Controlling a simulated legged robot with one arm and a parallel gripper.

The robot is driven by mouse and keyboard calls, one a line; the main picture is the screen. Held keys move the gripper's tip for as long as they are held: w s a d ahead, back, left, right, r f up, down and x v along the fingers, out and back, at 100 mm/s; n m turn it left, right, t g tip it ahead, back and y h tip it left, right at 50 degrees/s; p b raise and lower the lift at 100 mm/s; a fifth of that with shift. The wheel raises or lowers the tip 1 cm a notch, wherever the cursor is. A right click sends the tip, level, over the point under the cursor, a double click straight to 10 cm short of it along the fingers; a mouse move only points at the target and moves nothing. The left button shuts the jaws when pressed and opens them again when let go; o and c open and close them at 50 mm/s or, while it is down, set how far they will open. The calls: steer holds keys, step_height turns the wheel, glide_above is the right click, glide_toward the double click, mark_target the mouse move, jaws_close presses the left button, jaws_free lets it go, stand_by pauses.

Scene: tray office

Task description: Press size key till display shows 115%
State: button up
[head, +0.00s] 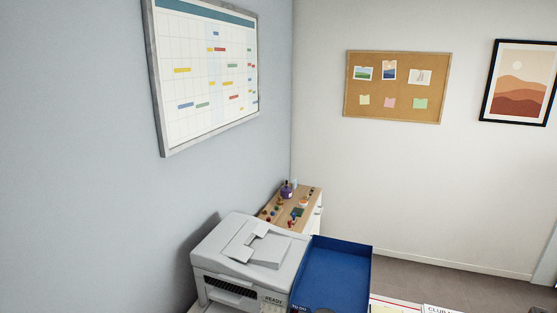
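A white and grey printer or copier (215,258) stands at the bottom centre of the head view, against the left wall. On its front right is a small panel that appears to read "READY" (273,299). No percentage can be read there. The size key cannot be made out; the lower front of the machine is cut off by the picture's bottom edge. My gripper is not in view.
A blue tray (338,270) stands right of the printer, with papers (440,309) beyond it at the bottom edge. A wooden-topped cabinet (270,213) with small items stands behind. A planner board, corkboard (393,88) and framed picture hang on the walls.

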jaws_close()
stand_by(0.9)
